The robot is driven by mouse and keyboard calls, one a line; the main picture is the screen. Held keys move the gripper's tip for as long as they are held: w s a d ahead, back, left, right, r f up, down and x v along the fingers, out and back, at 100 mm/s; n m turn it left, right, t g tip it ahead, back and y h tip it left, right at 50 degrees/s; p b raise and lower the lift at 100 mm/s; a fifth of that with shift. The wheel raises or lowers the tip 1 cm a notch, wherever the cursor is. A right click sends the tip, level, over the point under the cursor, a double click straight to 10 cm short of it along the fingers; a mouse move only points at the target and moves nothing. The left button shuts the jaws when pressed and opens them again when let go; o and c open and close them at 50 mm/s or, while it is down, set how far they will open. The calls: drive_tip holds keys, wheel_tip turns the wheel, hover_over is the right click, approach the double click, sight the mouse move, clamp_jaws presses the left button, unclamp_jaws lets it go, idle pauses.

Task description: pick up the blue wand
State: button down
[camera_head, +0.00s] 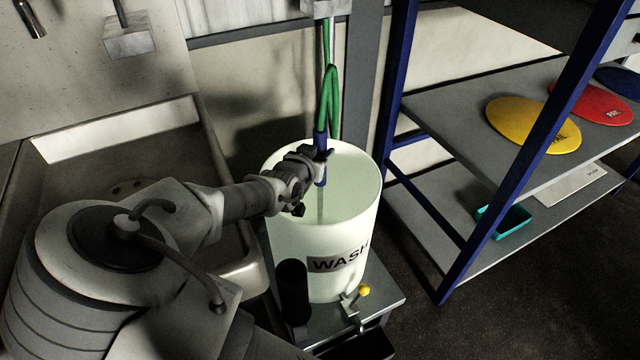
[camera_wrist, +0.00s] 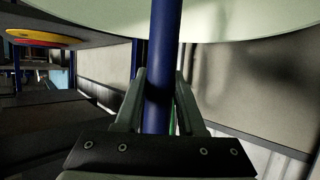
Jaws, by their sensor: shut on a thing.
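The blue wand (camera_head: 320,146) stands upright over the open top of the white wash bucket (camera_head: 318,240). A green hose (camera_head: 331,90) runs up from it to a grey box above, and a thin grey part below it reaches into the bucket. My gripper (camera_head: 318,165) is at the wand, above the bucket's mouth. In the wrist view the blue wand (camera_wrist: 160,75) runs between the two fingers of my gripper (camera_wrist: 158,88), which is shut on it. The fingers hide part of the wand in the head view.
The bucket stands on a small grey stand (camera_head: 385,300) with a yellow-knobbed tap (camera_head: 363,291). A sink (camera_head: 100,175) is at left. A blue-framed shelf (camera_head: 440,100) at right holds a yellow disc (camera_head: 533,126), a red disc (camera_head: 592,103) and a teal tray (camera_head: 503,221).

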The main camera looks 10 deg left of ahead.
sight(320, 130)
wheel_tip(320, 130, up, 10)
drive_tip(key=p, duration=0.5)
drive_tip(key=shift+r, duration=0.15)
